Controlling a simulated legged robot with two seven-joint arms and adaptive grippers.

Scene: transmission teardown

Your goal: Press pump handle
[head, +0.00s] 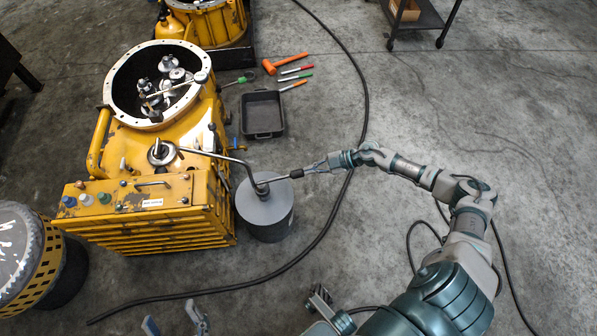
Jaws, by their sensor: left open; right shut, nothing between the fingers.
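A grey cylindrical pump can (265,218) stands on the floor beside the yellow transmission housing (150,220). A thin dark handle (277,180) sticks out to the right from the fitting on its lid. My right gripper (301,173) is shut at the outer end of this handle; whether it touches the handle is too small to tell. A bent metal pipe (215,156) runs from the housing to the lid. My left gripper (175,324) is open and empty at the bottom edge, partly cut off, well apart from the can.
A black tray (262,133) lies behind the can, with an orange hammer (284,64) and several hand tools beyond it. A black cable (345,190) curves across the floor. A yellow perforated drum (45,262) stands at lower left. The floor at right is mostly clear.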

